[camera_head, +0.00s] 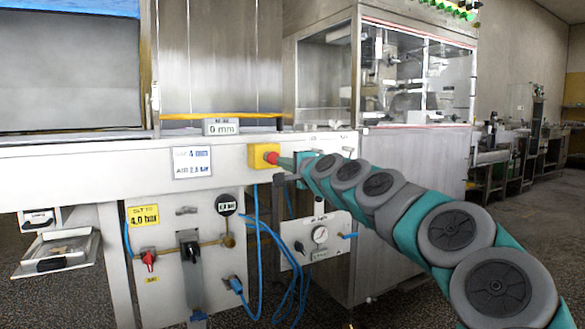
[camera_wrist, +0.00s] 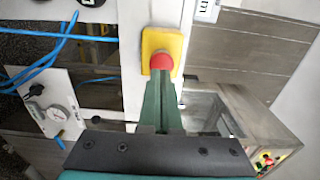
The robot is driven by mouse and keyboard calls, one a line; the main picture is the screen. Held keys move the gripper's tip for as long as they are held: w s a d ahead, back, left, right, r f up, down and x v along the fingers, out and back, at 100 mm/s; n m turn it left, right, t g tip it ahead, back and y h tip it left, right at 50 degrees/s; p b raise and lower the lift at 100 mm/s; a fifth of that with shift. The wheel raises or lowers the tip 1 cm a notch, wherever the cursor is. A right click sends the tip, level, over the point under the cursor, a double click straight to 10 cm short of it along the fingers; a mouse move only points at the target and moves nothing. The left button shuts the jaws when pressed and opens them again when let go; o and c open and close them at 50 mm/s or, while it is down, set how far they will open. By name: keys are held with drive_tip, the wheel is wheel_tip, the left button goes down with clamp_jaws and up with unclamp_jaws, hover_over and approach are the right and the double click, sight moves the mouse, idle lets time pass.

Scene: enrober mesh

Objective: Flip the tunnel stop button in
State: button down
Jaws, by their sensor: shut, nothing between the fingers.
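The stop button is a red round button (camera_head: 271,157) on a yellow box (camera_head: 256,156), fixed to the front of the white machine beam. In the wrist view the red button (camera_wrist: 161,62) sits on the yellow box (camera_wrist: 152,43), at the top centre. My gripper (camera_head: 281,161) is shut and empty, with its fingers pointing at the button from the right. In the wrist view the closed green fingertips (camera_wrist: 160,80) are at the button's face, touching or very close; I cannot tell which. The fingertips cover part of the button.
A white panel with a pressure gauge (camera_head: 320,235) and blue hoses (camera_head: 262,250) hang below the beam. A glass-walled steel cabinet (camera_head: 415,80) stands behind my arm. Open floor (camera_head: 530,220) lies to the right.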

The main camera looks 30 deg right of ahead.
sight(272, 158)
drive_tip(key=shift+w, duration=1.25)
